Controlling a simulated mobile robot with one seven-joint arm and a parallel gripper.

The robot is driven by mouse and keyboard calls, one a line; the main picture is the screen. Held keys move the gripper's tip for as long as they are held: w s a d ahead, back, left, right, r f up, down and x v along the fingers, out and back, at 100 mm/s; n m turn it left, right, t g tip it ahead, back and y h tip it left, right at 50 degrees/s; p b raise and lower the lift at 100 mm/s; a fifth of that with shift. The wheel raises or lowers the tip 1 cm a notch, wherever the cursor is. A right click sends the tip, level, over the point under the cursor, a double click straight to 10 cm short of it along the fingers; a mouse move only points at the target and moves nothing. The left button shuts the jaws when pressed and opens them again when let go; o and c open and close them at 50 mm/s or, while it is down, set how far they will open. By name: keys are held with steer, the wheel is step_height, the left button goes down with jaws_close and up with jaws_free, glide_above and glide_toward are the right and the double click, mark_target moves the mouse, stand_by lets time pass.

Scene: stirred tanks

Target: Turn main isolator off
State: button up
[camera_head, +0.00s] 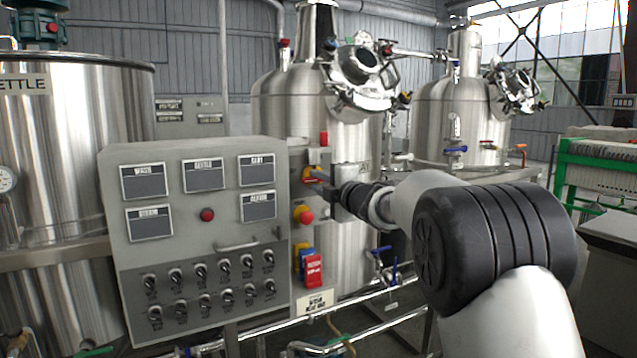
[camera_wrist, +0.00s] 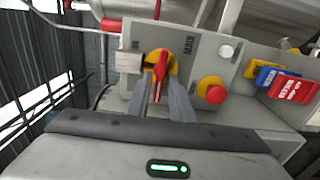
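The main isolator shows in the wrist view as a red handle (camera_wrist: 161,70) on a yellow round plate (camera_wrist: 172,58), on a grey panel beside a "MAIN" label. In the head view the isolator (camera_head: 308,174) is partly hidden by my gripper (camera_head: 318,181). In the wrist view my gripper (camera_wrist: 162,84) reaches the handle with one finger on each side of it. The fingers stand apart, with the red handle between them. Whether either finger touches the handle is too small to tell. The handle lies roughly in line with the fingers.
A red mushroom button on yellow (camera_head: 303,215) sits just below the isolator, close to one finger in the wrist view. Below it hang red, blue and yellow tags (camera_head: 312,268). A grey control panel (camera_head: 200,235) stands left. Steel tanks (camera_head: 300,100) stand behind.

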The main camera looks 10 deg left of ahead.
steer(key=shift+o, duration=0.5)
steer(key=shift+s+d, duration=0.2)
steer(key=p+v, duration=0.1)
steer(key=v, duration=1.6)
